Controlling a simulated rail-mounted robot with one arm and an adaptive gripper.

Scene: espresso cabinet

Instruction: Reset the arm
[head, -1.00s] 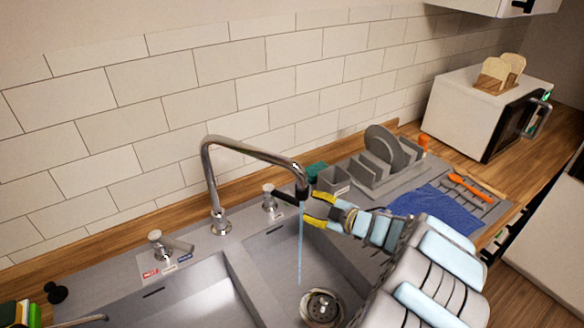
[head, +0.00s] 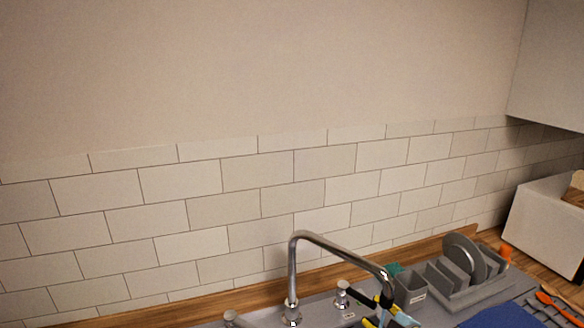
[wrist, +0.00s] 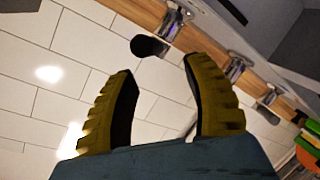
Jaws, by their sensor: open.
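My gripper (head: 378,318) shows at the bottom edge of the head view, just below the spout end, with its lower part cut off. In the wrist view my gripper (wrist: 158,68) has its two yellow fingers spread apart with nothing between them. The chrome faucet (head: 335,246) arches over the sink. A chrome tap (head: 342,293) with a dark lever stands right of the faucet base. In the wrist view a round dark end (wrist: 148,46) shows just beyond the fingertips, apart from them. Whether water runs now is hard to tell.
A grey dish rack (head: 465,275) with a plate stands right of the faucet. A blue cloth (head: 492,317) and orange utensils (head: 552,305) lie farther right. A white appliance (head: 545,228) is at the right edge. The tiled wall (head: 230,200) is behind; space above the sink is clear.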

